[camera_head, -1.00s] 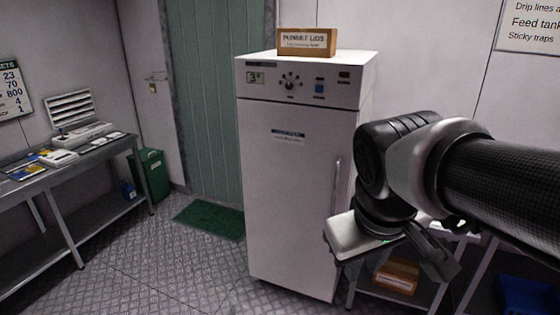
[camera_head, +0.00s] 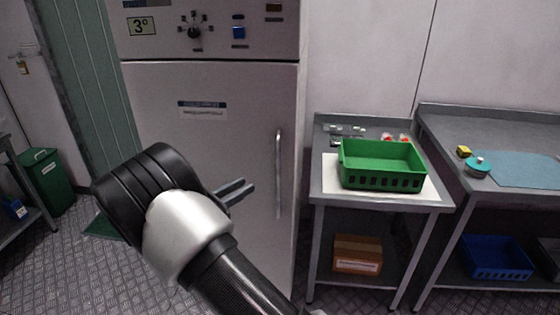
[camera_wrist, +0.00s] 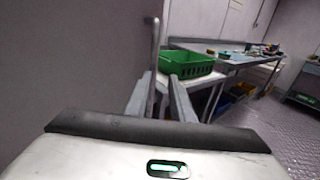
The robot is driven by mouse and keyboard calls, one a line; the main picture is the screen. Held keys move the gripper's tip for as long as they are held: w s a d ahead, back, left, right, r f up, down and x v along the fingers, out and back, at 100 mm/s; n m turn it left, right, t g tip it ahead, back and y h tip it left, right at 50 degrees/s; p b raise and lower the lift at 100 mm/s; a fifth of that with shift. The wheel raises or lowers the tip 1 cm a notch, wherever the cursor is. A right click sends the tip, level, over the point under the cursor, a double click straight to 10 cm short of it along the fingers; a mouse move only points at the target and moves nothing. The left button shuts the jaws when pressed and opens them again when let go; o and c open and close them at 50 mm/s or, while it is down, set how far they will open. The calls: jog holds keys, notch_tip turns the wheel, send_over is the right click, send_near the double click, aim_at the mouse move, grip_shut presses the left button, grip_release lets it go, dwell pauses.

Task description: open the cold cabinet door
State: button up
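The cold cabinet (camera_head: 210,40) stands upright with its pale door (camera_head: 215,135) shut. Its vertical metal bar handle (camera_head: 279,175) is near the door's right edge. My gripper (camera_head: 250,187) is in front of the door, left of the handle in the head view, with its fingers pointing right toward the bar. In the wrist view my gripper (camera_wrist: 160,76) is open, and the handle (camera_wrist: 155,50) lines up between the fingers, nearer the left one. The head view shows a gap between fingertips and bar. I see no contact.
Right of the cabinet, a small table (camera_head: 330,203) holds a green crate (camera_head: 382,180), with a cardboard box (camera_head: 358,254) below. A longer bench (camera_head: 450,125) stands further right, with a blue bin (camera_head: 497,257) beneath. A green bin (camera_head: 45,180) is at the left.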

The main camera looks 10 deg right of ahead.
aim_at(276, 165)
jog(key=shift+n+t, duration=0.3)
jog(key=shift+n, duration=0.1)
jog(key=x, duration=1.1)
jog(key=w+a+x, duration=0.1)
jog(key=x, duration=0.5)
jog(key=shift+w+d+f+b, duration=0.1)
jog(key=shift+d+f+b, duration=0.05)
jog(key=shift+f+b, duration=0.25)
grip_shut()
